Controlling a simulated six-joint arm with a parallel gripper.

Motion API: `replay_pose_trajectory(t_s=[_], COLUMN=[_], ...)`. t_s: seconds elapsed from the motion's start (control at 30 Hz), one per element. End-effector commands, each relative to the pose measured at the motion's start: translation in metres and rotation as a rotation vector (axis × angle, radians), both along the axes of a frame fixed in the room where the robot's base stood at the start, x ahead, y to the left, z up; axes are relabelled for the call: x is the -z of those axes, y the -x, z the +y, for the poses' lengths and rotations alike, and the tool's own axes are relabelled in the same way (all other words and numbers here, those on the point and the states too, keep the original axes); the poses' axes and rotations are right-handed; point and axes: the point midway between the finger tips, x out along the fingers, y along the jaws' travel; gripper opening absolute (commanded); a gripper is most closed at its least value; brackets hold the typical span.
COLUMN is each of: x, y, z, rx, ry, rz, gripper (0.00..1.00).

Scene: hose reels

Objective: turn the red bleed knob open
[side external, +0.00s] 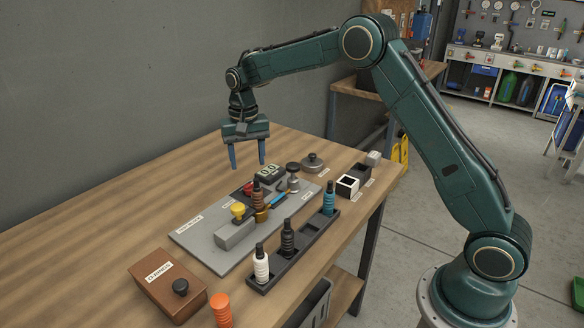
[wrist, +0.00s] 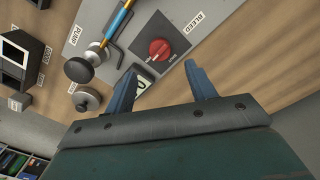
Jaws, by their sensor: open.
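The red bleed knob (wrist: 160,49) sits on a dark square plate on the grey panel (wrist: 98,17), next to a "BLEED" label, in the wrist view. It has a pale mark on its face. My gripper (side external: 247,166) is open and empty, pointing down above the table behind the panel's far end. In the wrist view my gripper's fingertips (wrist: 160,70) are apart, with the knob just beyond the gap between them. The fingers do not touch the knob.
A digital display (side external: 269,172) stands close by the knob. A yellow knob (side external: 238,210), a blue-handled part (side external: 279,200) and a round black knob (wrist: 78,69) are on the panel. A dark rack (side external: 296,256) of bottles stands in front. The wooden table (side external: 110,215) is clear at left.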

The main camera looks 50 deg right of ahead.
Motion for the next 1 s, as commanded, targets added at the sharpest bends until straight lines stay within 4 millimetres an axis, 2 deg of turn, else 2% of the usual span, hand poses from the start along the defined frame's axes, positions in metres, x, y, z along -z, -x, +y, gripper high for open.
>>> replay_pose_trajectory(t_s=[0.03,0.2,0.4,1.0], x=[-0.010,-0.036,-0.055,-0.064], y=[-0.001,-0.001,0.000,0.002], z=[0.000,0.000,0.000,0.000], rx=[0.000,0.000,0.001,-0.004], ry=[0.000,0.001,0.000,0.000], rz=[-0.005,-0.004,-0.004,-0.006], gripper=[0.56,0.56,0.56,0.56])
